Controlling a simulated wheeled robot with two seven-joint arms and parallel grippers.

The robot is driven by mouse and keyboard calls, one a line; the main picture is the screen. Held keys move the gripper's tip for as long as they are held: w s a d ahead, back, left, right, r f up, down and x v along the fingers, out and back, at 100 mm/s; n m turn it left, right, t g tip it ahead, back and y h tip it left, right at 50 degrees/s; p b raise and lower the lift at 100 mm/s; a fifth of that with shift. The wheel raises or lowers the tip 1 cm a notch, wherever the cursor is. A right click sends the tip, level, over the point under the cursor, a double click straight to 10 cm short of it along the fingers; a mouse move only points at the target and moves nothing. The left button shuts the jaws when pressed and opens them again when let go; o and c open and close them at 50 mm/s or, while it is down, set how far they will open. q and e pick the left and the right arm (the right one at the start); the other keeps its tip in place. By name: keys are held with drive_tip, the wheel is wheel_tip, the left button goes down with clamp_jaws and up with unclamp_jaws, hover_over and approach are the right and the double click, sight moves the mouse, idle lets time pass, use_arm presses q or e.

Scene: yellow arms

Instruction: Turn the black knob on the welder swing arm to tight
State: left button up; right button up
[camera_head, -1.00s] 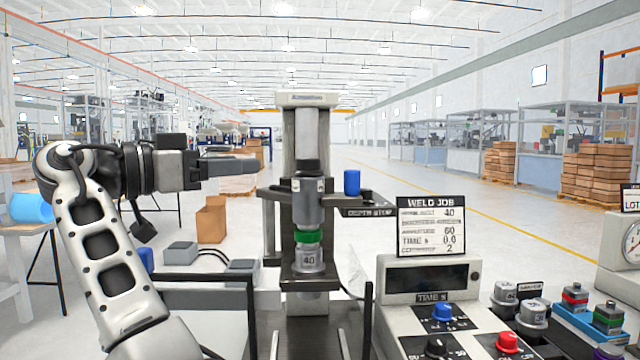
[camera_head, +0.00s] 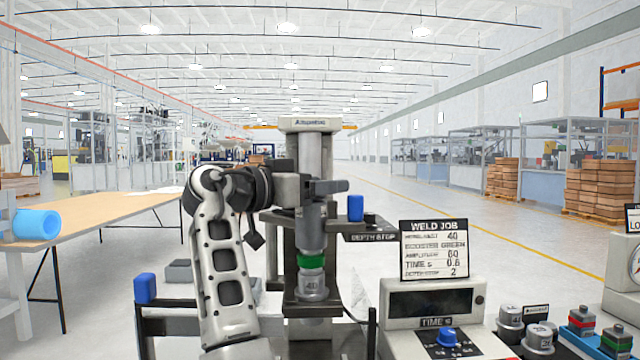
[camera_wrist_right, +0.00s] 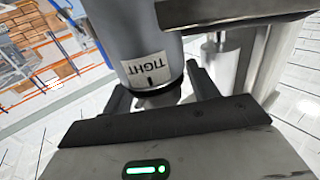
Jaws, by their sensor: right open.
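The welder stands mid-picture in the head view, with its grey swing-arm cylinder (camera_head: 311,232) above a green ring (camera_head: 311,261). My right gripper (camera_head: 335,187) lies across the top of the cylinder there and covers part of it. In the right wrist view, the grey cylinder (camera_wrist_right: 140,35) carries a white label reading TIGHT (camera_wrist_right: 146,70). A dark round part, seemingly the black knob (camera_wrist_right: 160,98), shows just below the label. The open fingers of my right gripper (camera_wrist_right: 160,92) stand on either side of it; contact is unclear. My left gripper is not in view.
The WELD JOB card (camera_head: 434,250) and control box (camera_head: 433,300) with a blue knob (camera_head: 447,337) stand at front right. A table with a blue roll (camera_head: 37,224) is at left.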

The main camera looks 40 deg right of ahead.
drive_tip(key=shift+d, duration=0.1)
drive_tip(key=c, duration=1)
drive_tip(key=g+p, duration=0.1)
drive_tip(key=r+m+g+p, duration=0.1)
drive_tip(key=shift+s+g+y+p, duration=0.1)
drive_tip(key=shift+g+y+p, duration=0.2)
drive_tip(key=shift+p, duration=0.1)
drive_tip(key=shift+s+m+g+p, duration=0.1)
drive_tip(key=shift+m+g+p, duration=0.6)
drive_tip(key=shift+m, duration=0.1)
drive_tip(key=g+p, duration=0.1)
drive_tip(key=m+g+y, duration=0.1)
drive_tip(key=shift+s+f+m+g+y+p, duration=0.1)
drive_tip(key=shift+s+m+g+y+p, duration=0.05)
drive_tip(key=shift+m+g+y+p, duration=0.2)
drive_tip(key=shift+f+m+g, duration=0.2)
drive_tip(key=shift+m+g, duration=0.15)
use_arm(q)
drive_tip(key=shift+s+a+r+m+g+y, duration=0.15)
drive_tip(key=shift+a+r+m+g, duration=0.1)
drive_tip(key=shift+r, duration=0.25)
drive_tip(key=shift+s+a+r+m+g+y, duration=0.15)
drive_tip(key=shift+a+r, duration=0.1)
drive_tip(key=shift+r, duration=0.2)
use_arm(e)
drive_tip(key=shift+f+y, duration=0.1)
drive_tip(key=shift+y, duration=0.15)
